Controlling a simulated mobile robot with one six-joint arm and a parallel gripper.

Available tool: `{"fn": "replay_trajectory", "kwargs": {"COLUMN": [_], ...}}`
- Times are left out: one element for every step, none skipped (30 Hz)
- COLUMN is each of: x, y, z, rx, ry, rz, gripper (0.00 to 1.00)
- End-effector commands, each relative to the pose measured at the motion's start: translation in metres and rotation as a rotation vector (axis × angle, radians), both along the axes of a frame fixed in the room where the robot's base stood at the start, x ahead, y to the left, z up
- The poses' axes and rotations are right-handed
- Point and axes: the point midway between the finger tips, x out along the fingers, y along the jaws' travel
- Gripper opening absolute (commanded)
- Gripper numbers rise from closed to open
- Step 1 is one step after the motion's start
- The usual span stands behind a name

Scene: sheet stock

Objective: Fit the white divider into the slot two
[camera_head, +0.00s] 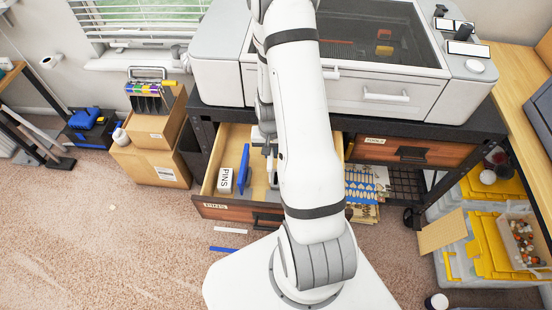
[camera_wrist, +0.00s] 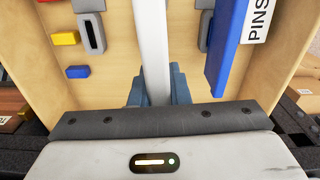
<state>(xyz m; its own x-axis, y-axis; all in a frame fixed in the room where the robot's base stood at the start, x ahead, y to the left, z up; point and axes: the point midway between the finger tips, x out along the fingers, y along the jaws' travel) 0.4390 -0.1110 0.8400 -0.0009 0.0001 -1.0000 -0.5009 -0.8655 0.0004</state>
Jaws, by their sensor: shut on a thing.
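The white divider (camera_wrist: 152,45) runs upward between the blue fingers of my gripper (camera_wrist: 157,92) in the wrist view. My gripper is shut on it over the open drawer (camera_head: 231,140). I cannot tell which one is slot two, or whether the white divider's lower edge touches a slot. The blue divider also shows in the head view (camera_head: 243,170).
A white box marked PINS (camera_head: 225,180) lies in the drawer left of the blue divider. Small yellow (camera_wrist: 66,39) and blue (camera_wrist: 77,72) blocks lie at the wrist view's left. A large machine (camera_head: 370,60) stands above. White (camera_head: 230,230) and blue (camera_head: 222,249) strips lie below the drawer.

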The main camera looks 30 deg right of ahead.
Motion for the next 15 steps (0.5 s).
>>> {"fn": "replay_trajectory", "kwargs": {"x": [-0.0074, -0.0097, -0.0123, -0.0136, -0.0143, -0.0146, -0.0146, -0.0144, -0.0142, -0.0142, -0.0141, -0.014, -0.014, -0.0139, -0.0139], "y": [-0.006, -0.0082, -0.0105, -0.0114, -0.0119, -0.0121, -0.012, -0.0119, -0.0118, -0.0117, -0.0116, -0.0116, -0.0116, -0.0115, -0.0114], "z": [-0.0085, -0.0106, -0.0123, -0.013, -0.0133, -0.0132, -0.013, -0.0127, -0.0125, -0.0125, -0.0125, -0.0125, -0.0125, -0.0125, -0.0126], "rx": [0.001, 0.001, 0.0, 0.0, 0.0, 0.0, 0.0, 0.0, 0.0, 0.0, 0.0, 0.0, 0.0, 0.0, 0.0], "ry": [0.003, 0.002, 0.001, 0.001, 0.001, 0.0, 0.0, 0.0, 0.0, 0.0, 0.0, 0.0, 0.0, 0.0, 0.0], "rz": [-0.034, -0.049, -0.063, -0.07, -0.074, -0.077, -0.077, -0.076, -0.075, -0.075, -0.075, -0.074, -0.074, -0.074, -0.074], "gripper": [0.0, 0.0, 0.0, 0.0, 0.0, 0.0, 0.0, 0.0, 0.0, 0.0, 0.0, 0.0, 0.0, 0.0, 0.0]}}
